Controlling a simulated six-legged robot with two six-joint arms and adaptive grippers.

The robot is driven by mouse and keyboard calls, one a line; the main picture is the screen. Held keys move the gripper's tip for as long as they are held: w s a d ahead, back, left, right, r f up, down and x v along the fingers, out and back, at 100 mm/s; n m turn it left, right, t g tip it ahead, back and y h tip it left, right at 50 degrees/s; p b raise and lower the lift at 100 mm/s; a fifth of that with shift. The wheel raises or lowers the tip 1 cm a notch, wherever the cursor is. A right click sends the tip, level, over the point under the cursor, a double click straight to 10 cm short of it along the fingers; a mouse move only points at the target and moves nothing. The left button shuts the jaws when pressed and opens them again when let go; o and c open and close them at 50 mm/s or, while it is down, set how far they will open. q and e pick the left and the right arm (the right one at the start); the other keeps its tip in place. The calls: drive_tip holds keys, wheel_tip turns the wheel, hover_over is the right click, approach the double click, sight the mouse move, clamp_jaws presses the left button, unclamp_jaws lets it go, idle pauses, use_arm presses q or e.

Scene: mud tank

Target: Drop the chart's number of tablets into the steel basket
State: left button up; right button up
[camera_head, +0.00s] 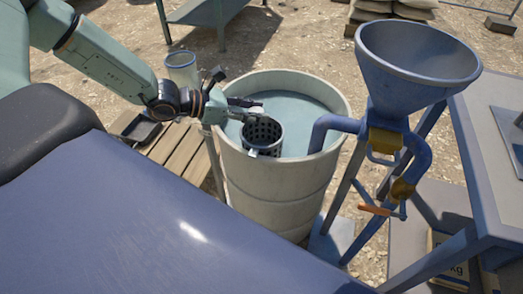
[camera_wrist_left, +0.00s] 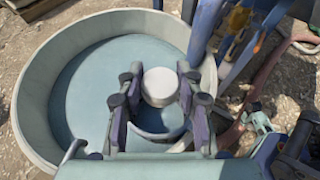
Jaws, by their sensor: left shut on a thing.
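My left gripper (camera_head: 248,112) is over the tank, at the steel basket. In the left wrist view its two dark fingers (camera_wrist_left: 160,90) are shut on a round white tablet (camera_wrist_left: 160,83). The perforated dark basket (camera_head: 262,138) hangs inside the tank near its front rim. In the left wrist view, the round basket opening (camera_wrist_left: 158,122) shows beneath the fingers, partly hidden by them. The tablet cannot be made out in the head view. No chart can be made out, and my right gripper is not in view.
The pale round tank (camera_head: 275,190) holds bluish liquid. A blue funnel (camera_head: 418,55) with pipe and valve stands close on its right, beside a grey table (camera_head: 468,150).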

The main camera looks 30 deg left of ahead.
use_arm(q)
drive_tip(key=shift+a+f, duration=0.1)
drive_tip(key=shift+f, duration=0.5)
drive_tip(key=o, duration=0.8)
drive_tip(key=shift+r, duration=0.15)
drive_tip(key=o, duration=0.4)
